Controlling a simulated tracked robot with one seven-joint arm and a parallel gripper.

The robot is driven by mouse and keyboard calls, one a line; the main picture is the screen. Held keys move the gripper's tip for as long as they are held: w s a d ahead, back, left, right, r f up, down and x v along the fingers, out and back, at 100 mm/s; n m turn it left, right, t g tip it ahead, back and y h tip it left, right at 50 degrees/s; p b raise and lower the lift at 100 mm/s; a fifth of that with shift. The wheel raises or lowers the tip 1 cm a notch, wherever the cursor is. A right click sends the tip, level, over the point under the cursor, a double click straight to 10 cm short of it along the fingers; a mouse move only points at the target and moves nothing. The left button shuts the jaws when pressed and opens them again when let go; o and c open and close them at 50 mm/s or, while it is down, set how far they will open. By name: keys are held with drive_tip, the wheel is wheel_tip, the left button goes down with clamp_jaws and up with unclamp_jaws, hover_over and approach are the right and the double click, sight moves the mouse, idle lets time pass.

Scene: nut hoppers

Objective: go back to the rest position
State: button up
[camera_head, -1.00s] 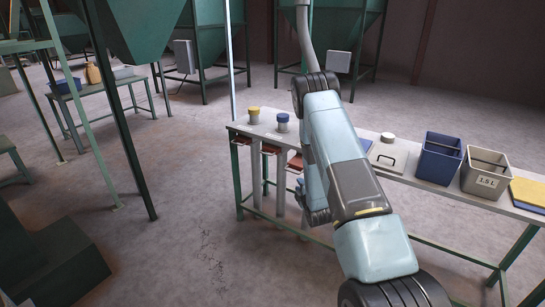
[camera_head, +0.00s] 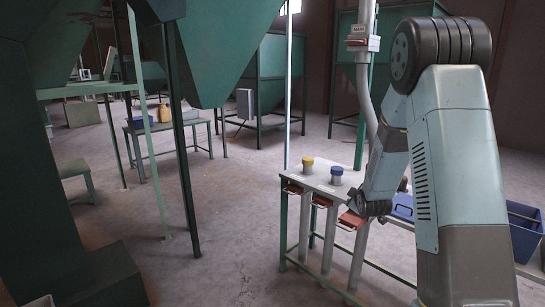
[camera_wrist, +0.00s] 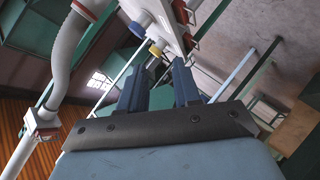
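In the wrist view the two dark fingers of my gripper (camera_wrist: 160,88) stand apart, with nothing held between them. My arm fills the right of the head view, bent with its elbow high and its forearm reaching down beside the bench. The fingers cannot be made out in the head view. The bench (camera_head: 315,183) carries a yellow-topped spout (camera_head: 307,165) and a blue-topped spout (camera_head: 337,175). Both also show in the wrist view, the yellow one (camera_wrist: 155,50) and the blue one (camera_wrist: 138,29), beyond my fingers.
Red slide handles (camera_head: 293,189) stick out under the bench front. A blue bin (camera_head: 523,235) is partly hidden by my arm. A pale pipe (camera_head: 365,95) stands behind the bench. Green hoppers (camera_head: 225,45) stand at the back. The floor (camera_head: 225,235) left of the bench is clear.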

drive_tip(key=s+a+r+m+g, duration=0.3)
drive_tip(key=s+r+m, duration=0.2)
drive_tip(key=s+r, duration=1.05)
drive_tip(key=s+a+r+m+g, duration=0.1)
drive_tip(key=s+r, duration=0.1)
drive_tip(key=s, duration=0.7)
drive_tip(key=s+a+r+m+g, duration=0.1)
drive_tip(key=s+r+m, duration=0.1)
drive_tip(key=s, duration=0.7)
drive_tip(key=s+a+r+m+g, duration=0.1)
drive_tip(key=s+r+m+g, duration=0.1)
drive_tip(key=s, duration=0.7)
drive_tip(key=shift+s+a+r+y, duration=0.35)
drive_tip(key=shift+r+y, duration=0.05)
drive_tip(key=shift+w, duration=0.1)
